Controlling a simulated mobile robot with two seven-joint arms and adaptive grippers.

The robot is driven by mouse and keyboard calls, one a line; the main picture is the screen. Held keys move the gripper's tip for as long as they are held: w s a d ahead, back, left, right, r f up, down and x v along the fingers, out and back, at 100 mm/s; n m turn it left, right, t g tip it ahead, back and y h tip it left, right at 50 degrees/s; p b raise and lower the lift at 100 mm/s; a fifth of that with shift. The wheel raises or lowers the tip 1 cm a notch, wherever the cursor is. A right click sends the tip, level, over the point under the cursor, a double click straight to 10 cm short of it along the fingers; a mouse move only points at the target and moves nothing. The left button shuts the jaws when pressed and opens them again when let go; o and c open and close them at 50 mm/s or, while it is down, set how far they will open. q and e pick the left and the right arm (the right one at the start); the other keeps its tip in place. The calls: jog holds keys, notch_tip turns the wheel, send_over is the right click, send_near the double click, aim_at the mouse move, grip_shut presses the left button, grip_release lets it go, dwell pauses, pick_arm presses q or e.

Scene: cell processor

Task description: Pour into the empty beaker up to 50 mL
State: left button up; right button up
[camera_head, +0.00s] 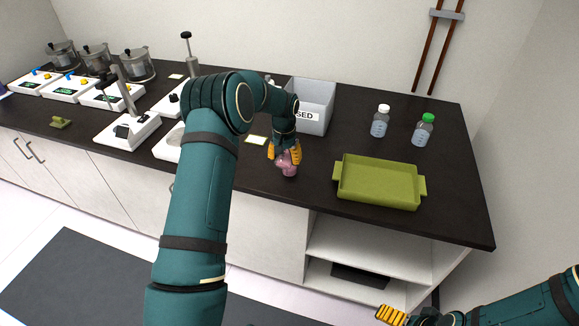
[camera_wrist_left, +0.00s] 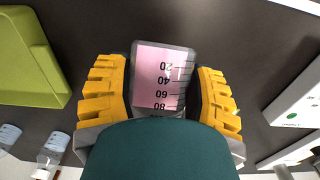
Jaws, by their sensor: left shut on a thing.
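A clear beaker holding pink liquid (camera_head: 287,165) is near the front edge of the dark counter. My left gripper (camera_head: 286,154) is shut on it from above; I cannot tell whether it touches the counter. In the left wrist view the beaker (camera_wrist_left: 163,78) is between the yellow fingers (camera_wrist_left: 162,95). Its marks 20, 40, 60 and 80 read upside down, and pink shows behind them past the 80 mark. I cannot make out an empty beaker; my left arm hides part of the counter. My right gripper (camera_head: 391,314) is low at the bottom edge, partly cut off.
A green tray (camera_head: 380,183) is right of the held beaker. Bottles with a white cap (camera_head: 380,121) and a green cap (camera_head: 424,130) stand behind it. A grey bin (camera_head: 318,92) stands behind the gripper. Several lab devices (camera_head: 128,131) fill the left side.

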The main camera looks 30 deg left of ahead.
pick_arm(q)
jog(key=shift+f+t+b, duration=0.15)
jog(key=shift+t+b, duration=1.25)
jog(key=shift+b, duration=1.55)
jog(key=shift+s+y, duration=0.1)
jog(key=shift+y, duration=0.2)
jog(key=t+b, duration=0.2)
jog(key=b, duration=0.4)
jog(key=r+t+b, duration=0.1)
jog(key=t+b, duration=0.1)
jog(key=b, duration=0.3)
jog(key=shift+r+y+b, duration=0.15)
jog(key=shift+y+b, duration=0.2)
jog(key=shift+y, duration=0.05)
jog(key=shift+r+t, duration=0.15)
jog(key=shift+t, duration=0.15)
jog(key=shift+r, duration=0.15)
